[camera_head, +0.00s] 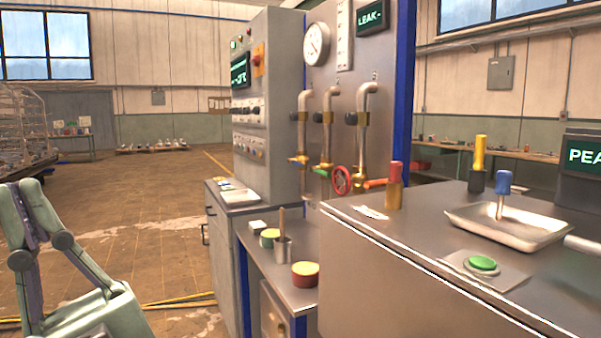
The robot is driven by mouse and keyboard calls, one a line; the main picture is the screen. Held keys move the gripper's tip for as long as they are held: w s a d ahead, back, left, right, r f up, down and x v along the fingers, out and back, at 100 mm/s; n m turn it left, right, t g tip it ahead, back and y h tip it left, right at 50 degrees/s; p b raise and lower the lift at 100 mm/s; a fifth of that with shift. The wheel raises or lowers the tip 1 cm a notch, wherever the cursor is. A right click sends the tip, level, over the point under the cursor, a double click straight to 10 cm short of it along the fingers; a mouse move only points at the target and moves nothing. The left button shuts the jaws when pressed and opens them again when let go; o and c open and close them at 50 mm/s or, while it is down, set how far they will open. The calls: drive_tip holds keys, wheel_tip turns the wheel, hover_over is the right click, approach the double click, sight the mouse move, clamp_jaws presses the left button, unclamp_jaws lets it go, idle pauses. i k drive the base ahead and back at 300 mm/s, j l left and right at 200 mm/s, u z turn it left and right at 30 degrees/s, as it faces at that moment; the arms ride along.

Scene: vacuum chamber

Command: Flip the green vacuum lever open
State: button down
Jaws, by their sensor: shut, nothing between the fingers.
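The small green lever (323,167) sits on the valve at the lower end of the middle pipe, on the grey panel. It looks roughly level, but it is small and its exact angle is hard to tell.
An orange lever (298,160) is left of the green one; a red handwheel (341,180) is close on its right. Below stand a metal cup (282,250) and a red-and-yellow tin (305,275). A steel cabinet (400,270) fills the right foreground. Open floor lies left.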

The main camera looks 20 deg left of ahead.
sight(317, 170)
drive_tip(key=i+j, duration=0.15)
drive_tip(key=j, duration=0.2)
drive_tip(key=i+j, duration=0.1)
drive_tip(key=j, duration=0.3)
drive_tip(key=i+j+u, duration=0.1)
drive_tip(key=j, duration=0.25)
drive_tip(key=i+j, duration=0.2)
drive_tip(key=j, duration=0.15)
drive_tip(key=i+j+z, duration=0.25)
drive_tip(key=j+z, duration=0.25)
drive_tip(key=i+j+z, duration=0.2)
drive_tip(key=k+j, duration=0.05)
drive_tip(key=j, duration=0.05)
